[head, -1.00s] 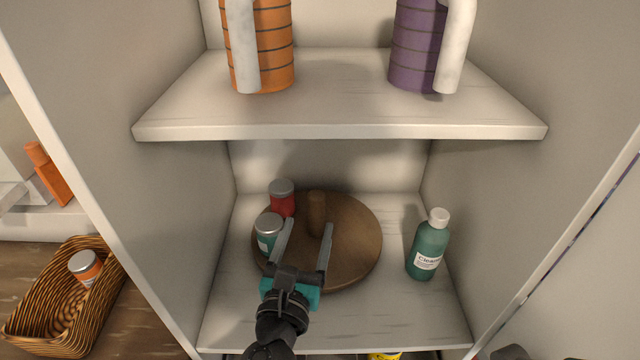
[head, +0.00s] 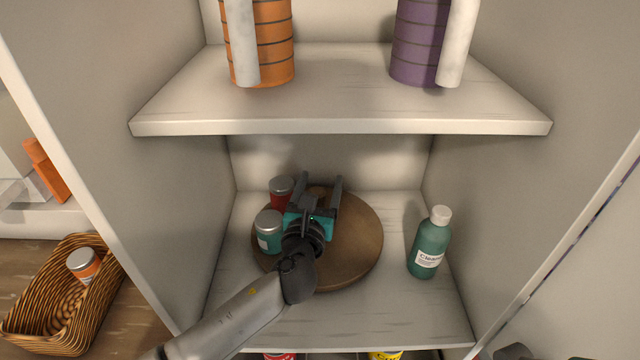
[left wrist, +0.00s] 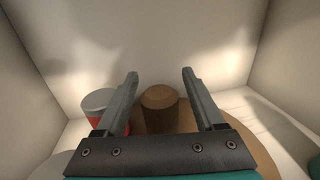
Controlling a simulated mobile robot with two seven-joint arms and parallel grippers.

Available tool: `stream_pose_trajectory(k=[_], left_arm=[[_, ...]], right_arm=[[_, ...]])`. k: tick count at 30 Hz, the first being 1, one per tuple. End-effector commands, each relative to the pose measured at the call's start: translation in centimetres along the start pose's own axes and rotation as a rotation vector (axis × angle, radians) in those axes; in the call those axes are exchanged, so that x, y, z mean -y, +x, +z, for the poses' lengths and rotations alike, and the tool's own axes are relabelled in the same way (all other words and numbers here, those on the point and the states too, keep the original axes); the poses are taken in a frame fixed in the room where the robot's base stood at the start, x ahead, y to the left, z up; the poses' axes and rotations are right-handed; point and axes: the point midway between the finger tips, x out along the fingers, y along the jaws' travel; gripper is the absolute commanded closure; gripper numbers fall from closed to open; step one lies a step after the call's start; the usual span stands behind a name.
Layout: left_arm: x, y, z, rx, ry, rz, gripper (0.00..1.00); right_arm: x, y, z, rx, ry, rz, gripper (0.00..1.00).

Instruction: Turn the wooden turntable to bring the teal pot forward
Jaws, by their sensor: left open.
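The wooden turntable (head: 355,250) lies on the lower shelf. The teal pot (head: 268,232), with a grey lid, stands on its left part. A red pot (head: 281,192) stands behind it on the turntable. My left gripper (head: 321,183) is open above the turntable, to the right of both pots. In the left wrist view the turntable's upright wooden knob (left wrist: 160,108) shows between the open fingers, and the red pot (left wrist: 97,105) is outside the left finger. In the head view the gripper hides the knob. My right gripper is not in view.
A green cleaner bottle (head: 429,245) stands right of the turntable. The upper shelf (head: 340,110) hangs above, carrying an orange and a purple container. Side walls close in the bay. A wicker basket (head: 60,310) with an orange-labelled jar stands outside at left.

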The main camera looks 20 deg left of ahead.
Motion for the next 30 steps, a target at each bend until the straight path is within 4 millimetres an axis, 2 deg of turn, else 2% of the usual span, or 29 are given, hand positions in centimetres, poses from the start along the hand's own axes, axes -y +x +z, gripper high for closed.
stream_pose_trajectory(k=[4,23,30], left_arm=[[0.0,-0.01,0.01,0.0,0.0,0.0,0.3],[0.0,-0.04,0.0,0.0,0.0,0.0,1.0],[0.0,-0.04,-0.01,0.0,0.0,0.0,1.0]], right_arm=[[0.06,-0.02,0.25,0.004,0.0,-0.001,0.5],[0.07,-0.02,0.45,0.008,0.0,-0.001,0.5],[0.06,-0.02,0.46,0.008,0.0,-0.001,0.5]])
